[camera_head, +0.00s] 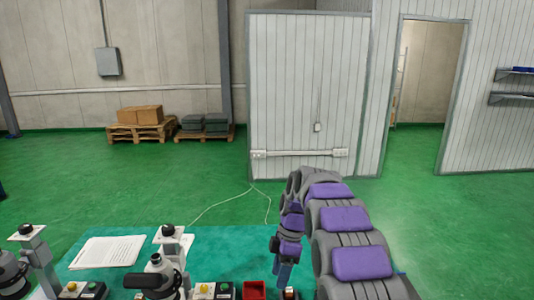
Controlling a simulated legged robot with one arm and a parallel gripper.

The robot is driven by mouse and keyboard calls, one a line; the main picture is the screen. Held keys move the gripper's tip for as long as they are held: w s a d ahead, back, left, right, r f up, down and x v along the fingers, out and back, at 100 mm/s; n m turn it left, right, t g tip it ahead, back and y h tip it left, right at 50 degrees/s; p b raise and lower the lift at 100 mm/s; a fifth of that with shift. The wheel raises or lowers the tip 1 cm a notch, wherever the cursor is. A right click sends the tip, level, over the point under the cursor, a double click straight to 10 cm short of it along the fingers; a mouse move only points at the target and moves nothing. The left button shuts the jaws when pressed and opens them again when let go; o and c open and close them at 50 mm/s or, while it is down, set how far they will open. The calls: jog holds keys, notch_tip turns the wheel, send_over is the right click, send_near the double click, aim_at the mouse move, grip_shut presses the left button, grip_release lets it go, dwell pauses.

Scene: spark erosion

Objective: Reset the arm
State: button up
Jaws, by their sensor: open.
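My arm, grey with purple pads, rises from the lower right and bends down over the right part of the teal-topped table (225,238). My gripper (283,272) hangs at the end of it, pointing down, near the table's right side. The jaws are open, and I see nothing held between them. A small red box (254,290) lies just left of the gripper. A small dark item with a light base (290,293) is right below the gripper; I cannot tell whether they touch.
Microscope-like devices (168,240) and button boxes (212,291) stand along the table's near edge. White paper (107,252) lies at left. Beyond is open green floor (125,185), a white partition (300,90), a doorway at right and pallets with boxes (140,116) at the back.

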jog(key=s+d+r+m, duration=0.3)
jog(key=s+r+m, duration=0.2)
jog(key=s, duration=0.4)
jog(key=s+d+f+m+h, duration=0.1)
jog(key=s+d+m, duration=0.2)
jog(key=s+m, duration=0.4)
jog(key=s+d+f+m+t+h, duration=0.1)
jog(key=s+d+m, duration=0.3)
jog(key=s, duration=2.1)
jog(key=f+m, duration=0.1)
jog(key=m, duration=0.2)
jog(key=shift+d+m, duration=0.2)
jog(key=shift+m, duration=0.1)
